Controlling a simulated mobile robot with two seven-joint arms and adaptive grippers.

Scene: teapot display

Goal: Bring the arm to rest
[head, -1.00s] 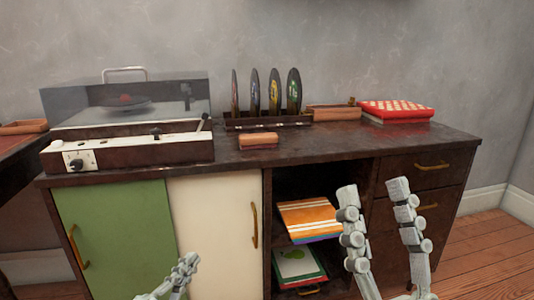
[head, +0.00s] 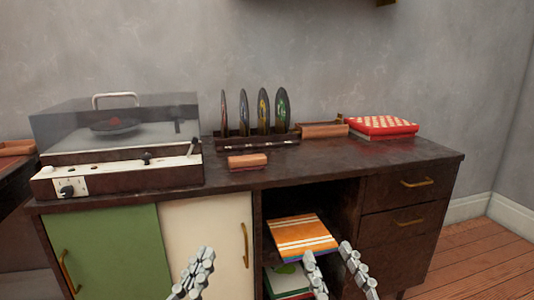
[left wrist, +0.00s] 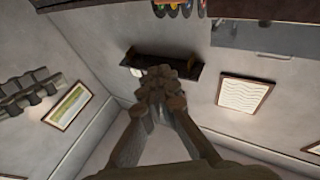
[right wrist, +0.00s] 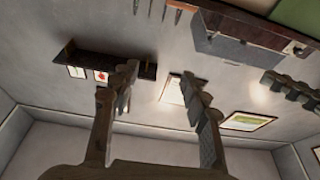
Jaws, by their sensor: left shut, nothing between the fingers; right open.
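My left gripper (head: 205,252) is shut and empty, low in the head view in front of the cream cabinet door. Its closed fingers (left wrist: 160,75) also show in the left wrist view. My right gripper (head: 326,252) is open and empty, low in the head view in front of the open shelf. Its spread fingers (right wrist: 152,85) show in the right wrist view with nothing between them. Neither gripper touches anything that I can see.
Record sleeves (head: 302,237) lie in the open shelf.

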